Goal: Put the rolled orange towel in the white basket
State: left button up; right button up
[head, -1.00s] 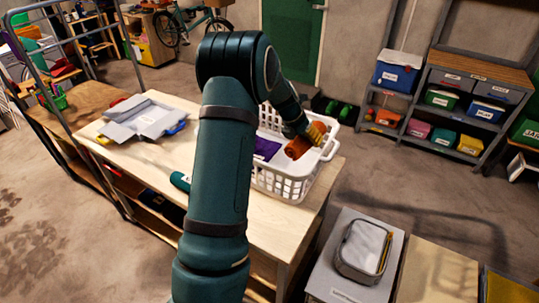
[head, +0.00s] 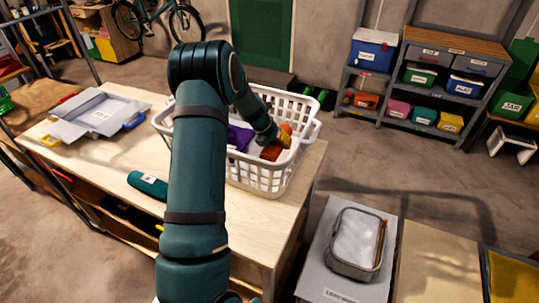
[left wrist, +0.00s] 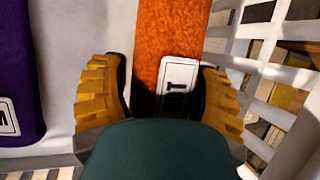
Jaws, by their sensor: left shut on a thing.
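The white basket (head: 258,178) stands on the pale wooden table, partly behind my left arm. The rolled orange towel (head: 270,153) is inside it near the right end. My left gripper (head: 283,140) reaches down into the basket and is shut on the towel. In the left wrist view, the orange towel (left wrist: 175,35) and its white label lie between the two yellow fingers (left wrist: 162,95); the dark wrist housing hides the lower part. The basket's slatted wall (left wrist: 240,62) is close on the right.
A purple cloth item (head: 240,137) lies in the basket left of the towel; it also shows in the left wrist view (left wrist: 20,60). A grey open case (head: 95,115) and a green cylinder (head: 148,184) are on the table (head: 262,222). A grey container (head: 356,243) stands at front right.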

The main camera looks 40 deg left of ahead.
pick_arm(q)
jog(key=shift+f+b, duration=0.5)
jog(key=shift+f, duration=1.95)
jog(key=shift+f, duration=0.15)
jog(key=o, duration=1.4)
jog(key=shift+c, duration=0.2)
jog(key=shift+r, duration=0.4)
jog(key=p+v, duration=0.2)
jog(key=v, duration=0.9)
jog(key=shift+s+a+r, duration=0.1)
jog(key=shift+s+r, duration=0.05)
jog(key=shift+s, duration=0.1)
